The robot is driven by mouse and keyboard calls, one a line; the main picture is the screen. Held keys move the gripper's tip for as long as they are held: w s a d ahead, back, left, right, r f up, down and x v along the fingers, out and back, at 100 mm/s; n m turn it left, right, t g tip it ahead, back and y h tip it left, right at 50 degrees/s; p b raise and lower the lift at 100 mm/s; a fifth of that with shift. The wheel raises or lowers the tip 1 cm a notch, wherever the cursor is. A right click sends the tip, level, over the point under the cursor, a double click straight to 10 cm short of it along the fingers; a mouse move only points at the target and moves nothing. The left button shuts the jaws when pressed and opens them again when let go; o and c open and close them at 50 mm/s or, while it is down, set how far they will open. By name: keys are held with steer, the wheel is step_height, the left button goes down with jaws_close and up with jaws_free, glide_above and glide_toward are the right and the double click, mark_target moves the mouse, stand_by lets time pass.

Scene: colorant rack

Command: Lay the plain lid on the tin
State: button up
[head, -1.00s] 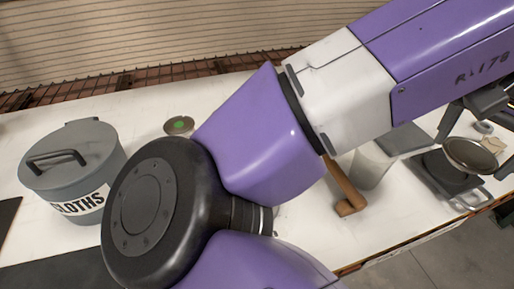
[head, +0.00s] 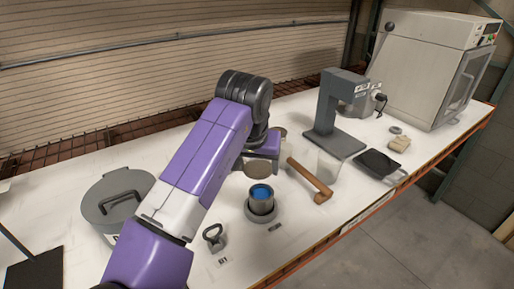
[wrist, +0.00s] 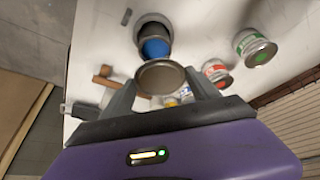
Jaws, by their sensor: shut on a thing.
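The plain lid (head: 257,169) is a round, dull metal disc. My gripper (wrist: 160,88) is shut on it, with one finger at each side of its rim in the wrist view, where the lid (wrist: 160,76) shows its broad face. The open tin (head: 261,194), with blue paint inside, stands upright in a round grey holder (head: 260,214). In the head view the lid is just behind the tin's mouth and apart from it. In the wrist view the tin (wrist: 154,47) lies beyond the lid, which hides part of it. My arm hides most of my gripper in the head view.
A wooden mallet (head: 310,180) and a pale container (head: 328,165) are right of the tin. A handled tool (head: 213,238) lies front left; a grey lidded bin (head: 112,200) stands left. Red-labelled (wrist: 216,72) and green-marked (wrist: 254,46) tins stand nearby. A grey stand (head: 335,115) is behind.

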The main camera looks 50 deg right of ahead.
steer(key=shift+w+d+f+p, duration=0.15)
steer(key=shift+d+f+p, duration=0.35)
steer(key=shift+d+f, duration=0.3)
steer(key=shift+f+b, duration=1.7)
steer(key=shift+f, duration=1.2)
steer(key=shift+f+b, duration=0.35)
steer(key=shift+f, duration=0.35)
steer(key=o, duration=1.4)
steer(key=shift+c, duration=0.2)
